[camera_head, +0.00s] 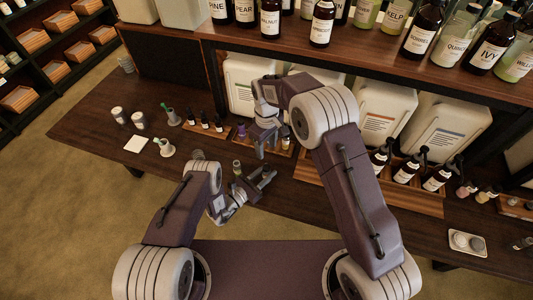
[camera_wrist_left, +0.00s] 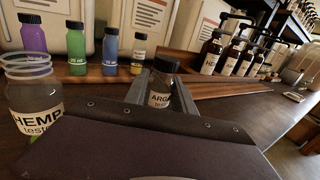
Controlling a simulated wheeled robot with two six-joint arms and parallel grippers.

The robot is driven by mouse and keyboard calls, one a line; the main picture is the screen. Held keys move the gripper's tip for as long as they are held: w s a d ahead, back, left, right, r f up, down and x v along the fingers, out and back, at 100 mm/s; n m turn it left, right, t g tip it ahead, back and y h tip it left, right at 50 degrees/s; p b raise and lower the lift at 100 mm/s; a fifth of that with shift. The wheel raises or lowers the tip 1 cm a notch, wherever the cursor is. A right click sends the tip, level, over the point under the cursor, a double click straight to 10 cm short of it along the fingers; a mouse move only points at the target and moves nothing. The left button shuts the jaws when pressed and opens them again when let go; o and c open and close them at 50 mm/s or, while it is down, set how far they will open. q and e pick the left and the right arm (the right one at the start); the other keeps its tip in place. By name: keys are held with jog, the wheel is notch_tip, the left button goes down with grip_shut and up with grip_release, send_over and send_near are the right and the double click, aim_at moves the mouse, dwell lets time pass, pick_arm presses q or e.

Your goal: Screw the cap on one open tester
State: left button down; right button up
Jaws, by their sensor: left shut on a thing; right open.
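My left gripper (camera_head: 262,180) is low over the front of the table. In the left wrist view, its fingers are shut around a small tester labelled ARGAN (camera_wrist_left: 159,97), which has a black cap (camera_wrist_left: 166,64) on top. Another tester, labelled HEMP (camera_wrist_left: 36,108), has a clear, uncapped neck and stands to the left of the gripper. It also shows in the head view (camera_head: 237,167), beside my left wrist. My right gripper (camera_head: 262,150) is open and points down, behind the left one. What lies between its fingers is hard to make out.
Small colored bottles (camera_wrist_left: 76,48) stand in a low wooden tray behind the grippers. Dark pump bottles (camera_head: 407,169) fill a rack at right. White jars (camera_head: 138,120), a white square (camera_head: 135,144) and small white holders (camera_head: 165,147) are at left. A shelf of bottles overhangs the back.

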dwell(0.3)
pick_arm(q)
jog(key=c, duration=1)
grip_release()
jog(key=shift+o, duration=0.2)
jog(key=b+v, duration=0.1)
jog(key=v, duration=0.8)
